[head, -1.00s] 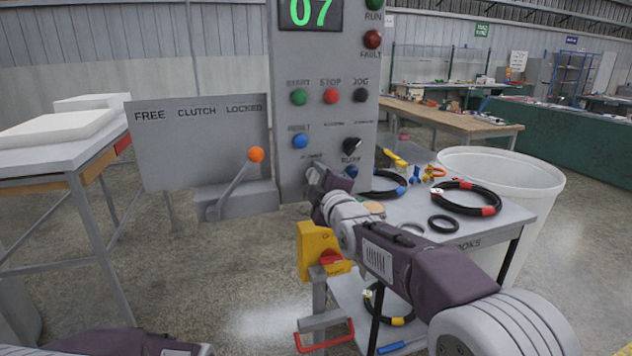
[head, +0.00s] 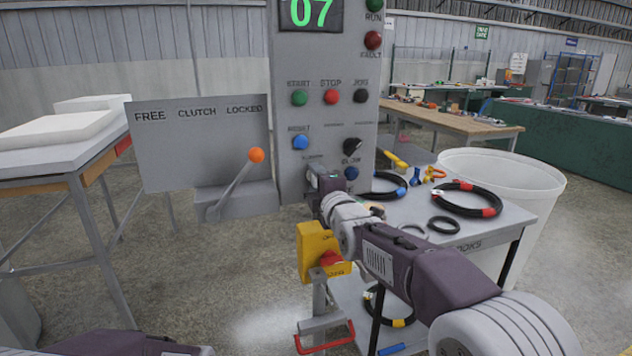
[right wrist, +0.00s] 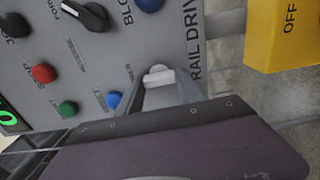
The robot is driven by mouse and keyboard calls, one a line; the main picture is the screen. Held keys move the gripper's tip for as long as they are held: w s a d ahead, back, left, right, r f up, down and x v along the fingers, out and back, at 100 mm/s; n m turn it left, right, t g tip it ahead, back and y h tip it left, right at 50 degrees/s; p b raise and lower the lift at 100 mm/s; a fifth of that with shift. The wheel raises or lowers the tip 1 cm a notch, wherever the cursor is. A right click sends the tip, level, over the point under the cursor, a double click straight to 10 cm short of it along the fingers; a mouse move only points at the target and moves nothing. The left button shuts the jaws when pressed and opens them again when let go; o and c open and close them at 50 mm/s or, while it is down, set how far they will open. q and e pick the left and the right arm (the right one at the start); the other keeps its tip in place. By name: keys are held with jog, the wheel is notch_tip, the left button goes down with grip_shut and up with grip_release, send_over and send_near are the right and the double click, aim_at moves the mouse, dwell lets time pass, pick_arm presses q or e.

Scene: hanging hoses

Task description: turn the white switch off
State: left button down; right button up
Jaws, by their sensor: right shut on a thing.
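The white switch (right wrist: 158,75) is on the grey control panel (right wrist: 125,60), beside the lettering "RAIL DRIV…" in the right wrist view. My right gripper (right wrist: 163,86) is shut on it, with one finger on each side. In the head view my right gripper (head: 318,182) is at the lower part of the panel (head: 325,65), and it hides the switch there. Which way the switch is set cannot be made out. Of my left arm only a link shows at the bottom left of the head view; its gripper is out of the picture.
Coloured buttons and a black knob (head: 352,146) sit above the switch. A lever with an orange ball (head: 257,155) stands to the left. A yellow box with a red knob (head: 318,250) is below. A hose table (head: 510,215) and a white bin (head: 545,190) are to the right.

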jog(key=shift+f, duration=0.1)
jog(key=o, duration=1.4)
jog(key=v, duration=0.9)
